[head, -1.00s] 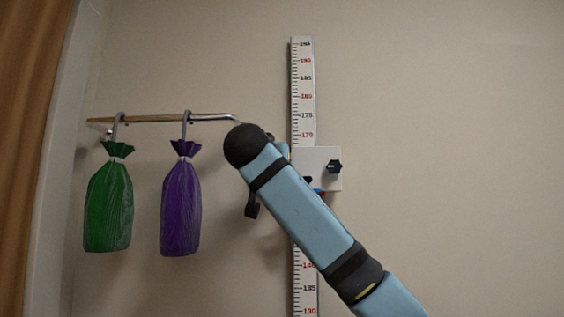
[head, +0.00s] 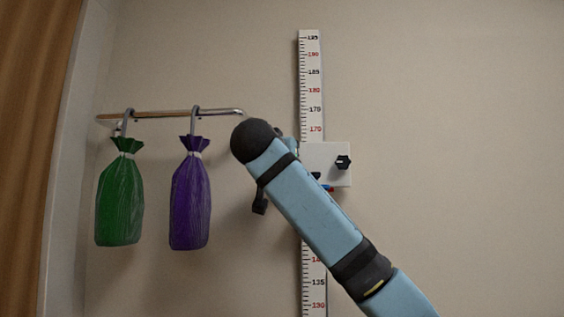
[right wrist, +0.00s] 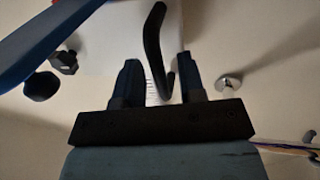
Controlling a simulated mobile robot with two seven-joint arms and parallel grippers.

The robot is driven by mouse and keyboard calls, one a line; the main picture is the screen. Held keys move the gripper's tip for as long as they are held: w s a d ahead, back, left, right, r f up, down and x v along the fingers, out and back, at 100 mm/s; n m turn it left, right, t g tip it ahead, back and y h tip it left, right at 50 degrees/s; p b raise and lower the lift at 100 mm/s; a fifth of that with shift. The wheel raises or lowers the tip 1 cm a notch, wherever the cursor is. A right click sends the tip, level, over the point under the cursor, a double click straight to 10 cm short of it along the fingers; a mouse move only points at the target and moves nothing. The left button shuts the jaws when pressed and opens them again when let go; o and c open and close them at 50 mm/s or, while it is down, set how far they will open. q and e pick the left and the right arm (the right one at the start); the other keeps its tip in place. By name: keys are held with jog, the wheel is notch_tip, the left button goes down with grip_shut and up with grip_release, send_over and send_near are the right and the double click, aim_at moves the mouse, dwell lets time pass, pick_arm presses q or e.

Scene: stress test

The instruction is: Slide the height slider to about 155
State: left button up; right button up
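The white height slider (head: 327,152) sits on the vertical scale (head: 310,80), just below its 170 mark. A black knob (head: 343,162) is on its right side. My right arm crosses in front of the slider's left part and the scale below it, so the pointer reading is hidden. In the right wrist view, my right gripper (right wrist: 158,78) has its two dark fingers apart. A bent black bar (right wrist: 154,40) reaches down between them; contact is not clear. A white block (right wrist: 115,45) is behind it, apparently the slider. My left gripper is not in view.
A wall rail (head: 165,113) left of the scale carries a green bag (head: 120,200) and a purple bag (head: 189,205) on hooks. Its right end is close to my arm. A brown curtain (head: 35,110) is at the far left. The wall right of the scale is clear.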

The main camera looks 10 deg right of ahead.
pick_arm(q)
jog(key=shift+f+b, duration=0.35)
jog(key=shift+b, duration=0.5)
pick_arm(e)
jog(key=v, duration=1.3)
jog(key=shift+s, duration=0.15)
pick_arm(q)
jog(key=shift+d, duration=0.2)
pick_arm(e)
jog(key=shift+a, duration=0.15)
